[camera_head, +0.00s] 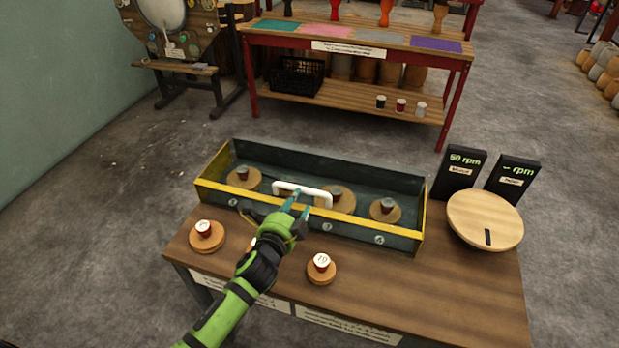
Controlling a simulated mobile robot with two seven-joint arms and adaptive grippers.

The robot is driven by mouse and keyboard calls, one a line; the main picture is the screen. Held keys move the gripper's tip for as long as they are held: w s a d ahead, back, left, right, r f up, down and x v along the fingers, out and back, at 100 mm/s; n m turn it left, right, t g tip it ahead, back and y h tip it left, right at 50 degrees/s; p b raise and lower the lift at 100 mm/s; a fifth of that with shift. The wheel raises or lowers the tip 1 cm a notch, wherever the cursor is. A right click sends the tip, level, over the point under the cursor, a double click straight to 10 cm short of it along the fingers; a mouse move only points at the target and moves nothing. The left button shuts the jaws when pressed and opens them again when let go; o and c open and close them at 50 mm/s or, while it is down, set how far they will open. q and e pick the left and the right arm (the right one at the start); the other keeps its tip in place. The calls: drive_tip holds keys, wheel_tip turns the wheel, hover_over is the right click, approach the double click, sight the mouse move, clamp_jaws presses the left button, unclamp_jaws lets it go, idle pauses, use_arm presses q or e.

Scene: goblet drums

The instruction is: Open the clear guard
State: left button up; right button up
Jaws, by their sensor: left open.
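A dark green box (405,242) with yellow edges stands on the wooden workbench. The clear guard itself is hard to make out; a white handle (318,193) shows at the box's front, above its yellow front edge. My left gripper (299,205) reaches in from the bottom, with its teal-tipped fingers open at the handle's middle. I cannot tell whether the fingers touch the handle. Inside the box are several round wooden pieces with dark knobs, such as the right one (385,210). My right gripper is not in view.
A round wooden disc (485,219) and two black rpm displays (460,171) (513,178) are on the right. A red-framed table (358,47) stands behind, across open floor.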

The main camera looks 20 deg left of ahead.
sight(302, 192)
use_arm(q)
drive_tip(key=shift+w+r, duration=0.1)
drive_tip(key=shift+w, duration=0.1)
drive_tip(key=shift+r+x, duration=0.25)
drive_tip(key=shift+x, duration=0.85)
drive_tip(key=shift+f+x, duration=0.2)
drive_tip(key=shift+x, duration=1.05)
drive_tip(key=shift+w, duration=0.4)
clamp_jaws()
drive_tip(key=shift+d+r, duration=0.1)
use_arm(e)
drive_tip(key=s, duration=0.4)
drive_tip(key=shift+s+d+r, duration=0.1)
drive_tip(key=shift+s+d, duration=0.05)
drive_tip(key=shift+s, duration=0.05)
